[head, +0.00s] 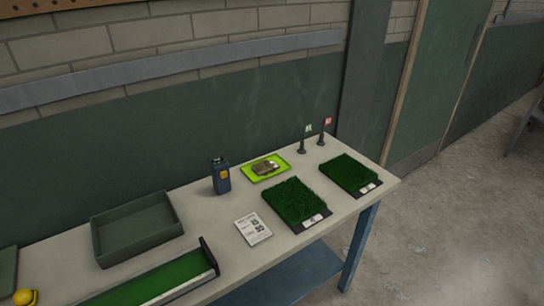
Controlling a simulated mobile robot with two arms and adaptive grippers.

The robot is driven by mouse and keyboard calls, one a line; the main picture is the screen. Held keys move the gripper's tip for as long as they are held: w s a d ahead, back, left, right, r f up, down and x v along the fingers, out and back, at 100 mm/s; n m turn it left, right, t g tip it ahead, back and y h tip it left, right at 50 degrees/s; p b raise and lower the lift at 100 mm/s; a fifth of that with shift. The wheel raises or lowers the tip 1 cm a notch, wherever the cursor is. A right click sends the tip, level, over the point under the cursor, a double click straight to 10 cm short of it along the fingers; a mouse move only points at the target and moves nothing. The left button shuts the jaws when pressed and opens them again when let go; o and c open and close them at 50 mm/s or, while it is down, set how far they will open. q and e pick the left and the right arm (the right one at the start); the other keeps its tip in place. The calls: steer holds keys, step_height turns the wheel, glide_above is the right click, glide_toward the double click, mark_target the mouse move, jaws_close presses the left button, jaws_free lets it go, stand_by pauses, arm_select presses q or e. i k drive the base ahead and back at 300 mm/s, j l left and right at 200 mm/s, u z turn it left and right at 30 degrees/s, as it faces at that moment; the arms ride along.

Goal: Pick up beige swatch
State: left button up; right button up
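A lime-green tray (250,178) lies flat near the back of the table, right of the dark blue device. On it is a small brownish-beige piece (264,167) with a pale patch at its right end. This may be the beige swatch, but it is too small to tell whether it is one piece or a stack. No other beige piece shows on the table. Neither of my grippers is in the head view.
The pale table (215,212) holds two turf samples (294,201) (348,174), a printed card (253,229), a dark blue device (221,176), an empty grey-green bin (138,249), a long turf channel (160,282) and a yellow ball (25,297). Small green (303,140) and red (323,132) flags stand behind.

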mark_target(265, 167)
steer(key=i+l+u, duration=0.2)
steer(key=l, duration=0.25)
steer(key=i+l+u, duration=0.15)
steer(key=l, duration=0.35)
steer(key=i+l+u, duration=0.2)
steer(key=l, duration=0.3)
steer(key=i+l+u, duration=0.2)
steer(key=l, duration=0.3)
steer(key=l+u, duration=0.2)
steer(key=l, duration=0.3)
steer(key=k, duration=0.05)
